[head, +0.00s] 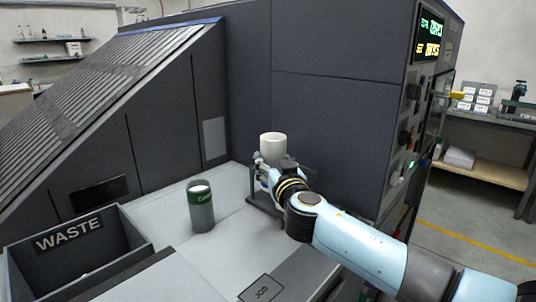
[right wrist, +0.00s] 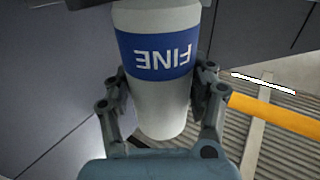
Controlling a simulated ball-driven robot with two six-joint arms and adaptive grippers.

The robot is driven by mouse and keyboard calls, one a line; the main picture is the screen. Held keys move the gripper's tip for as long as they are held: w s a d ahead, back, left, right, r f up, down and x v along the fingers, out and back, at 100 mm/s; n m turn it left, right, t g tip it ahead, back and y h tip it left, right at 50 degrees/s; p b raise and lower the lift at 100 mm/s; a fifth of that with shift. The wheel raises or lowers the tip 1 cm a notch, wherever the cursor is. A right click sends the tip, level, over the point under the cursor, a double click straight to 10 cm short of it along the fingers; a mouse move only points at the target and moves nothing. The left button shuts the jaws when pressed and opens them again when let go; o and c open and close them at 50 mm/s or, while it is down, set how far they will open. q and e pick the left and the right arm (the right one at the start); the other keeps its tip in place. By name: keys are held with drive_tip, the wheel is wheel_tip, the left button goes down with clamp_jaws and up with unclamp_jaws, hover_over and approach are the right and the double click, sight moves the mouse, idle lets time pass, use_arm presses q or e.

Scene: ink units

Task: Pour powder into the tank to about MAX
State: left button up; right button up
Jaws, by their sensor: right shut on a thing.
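A pale canister (head: 273,146) is held up in front of the dark machine in the head view, looking roughly upright. In the right wrist view the canister (right wrist: 160,100) is whitish with a blue band reading FINE, which appears upside down there. My right gripper (head: 266,173) is shut on it, one finger on each side, as the right wrist view shows the gripper (right wrist: 163,84) too. A grey canister with a green label (head: 201,210) stands upright on the bench to the left, pale at its top. I cannot make out the tank or a MAX mark. My left gripper is not in view.
A dark bin marked WASTE (head: 68,237) stands at the front left. A plate marked JOB (head: 262,289) lies at the bench front. A dark stand (head: 262,206) is below my right gripper. The machine (head: 335,130) closes off the back. The bench between canister and stand is clear.

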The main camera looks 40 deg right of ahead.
drive_tip(key=shift+w+d, duration=0.1)
drive_tip(key=shift+w, duration=0.1)
drive_tip(key=shift+p, duration=0.3)
drive_tip(key=p, duration=0.1)
drive_tip(key=f+m+p, duration=0.1)
drive_tip(key=p, duration=0.1)
drive_tip(key=shift+s+d+m+g+y, duration=0.1)
drive_tip(key=shift+d+m+g+y, duration=0.2)
drive_tip(key=shift+g+y, duration=0.1)
drive_tip(key=shift+d+r+m+g+p, duration=0.1)
drive_tip(key=shift+d+m+g+p, duration=0.35)
drive_tip(key=shift+p, duration=0.55)
drive_tip(key=shift+d+r+m+y+p, duration=0.15)
drive_tip(key=shift+m+y+p, duration=0.35)
drive_tip(key=shift+p, duration=0.25)
